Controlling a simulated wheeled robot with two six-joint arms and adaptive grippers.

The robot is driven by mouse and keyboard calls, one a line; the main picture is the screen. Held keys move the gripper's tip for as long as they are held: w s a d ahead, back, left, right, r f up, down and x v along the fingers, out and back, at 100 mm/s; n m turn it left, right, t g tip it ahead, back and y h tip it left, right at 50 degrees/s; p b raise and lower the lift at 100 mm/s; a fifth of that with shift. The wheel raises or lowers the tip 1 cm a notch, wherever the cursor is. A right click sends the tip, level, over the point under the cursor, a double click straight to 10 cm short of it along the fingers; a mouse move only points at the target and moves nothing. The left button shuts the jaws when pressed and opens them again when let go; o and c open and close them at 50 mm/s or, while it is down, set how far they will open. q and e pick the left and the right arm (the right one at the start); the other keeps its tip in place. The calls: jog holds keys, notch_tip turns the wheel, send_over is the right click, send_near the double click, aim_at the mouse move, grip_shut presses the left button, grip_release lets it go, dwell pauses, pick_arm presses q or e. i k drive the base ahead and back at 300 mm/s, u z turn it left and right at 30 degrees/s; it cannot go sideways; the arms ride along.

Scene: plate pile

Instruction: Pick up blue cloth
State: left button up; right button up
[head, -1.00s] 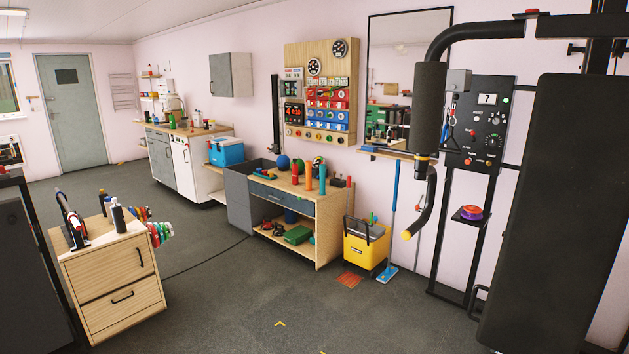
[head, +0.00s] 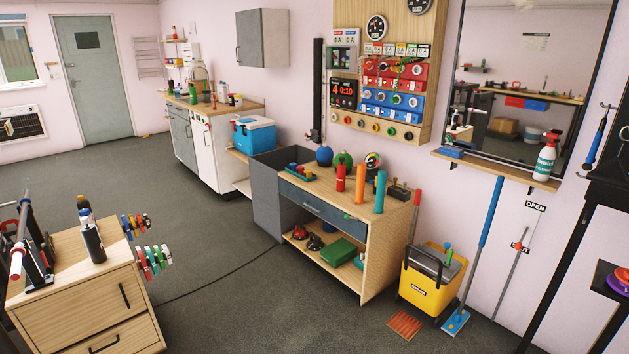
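A small flat blue item (head: 452,153), which looks like a folded blue cloth, lies at the left end of the wooden shelf (head: 500,172) below the mirror. It is too small to be sure of its fabric. A white spray bottle with a red top (head: 546,158) stands at the right end of the same shelf. Neither of my grippers shows in the head view, and nothing is seen touching the blue item.
Below the shelf stand a yellow bucket (head: 428,290) and a blue-handled mop (head: 487,225) leaning on the wall. A wooden workbench (head: 385,245) is left of them. A drawer cabinet (head: 75,312) stands front left. Grey floor (head: 270,310) between is open.

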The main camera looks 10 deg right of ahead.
aim_at(453, 152)
jog(key=z, duration=0.3)
jog(key=i, duration=1.1)
jog(key=z, duration=1.15)
jog(key=i, duration=1.15)
jog(key=z, duration=0.4)
jog(key=i, duration=1.45)
jog(key=z, duration=0.05)
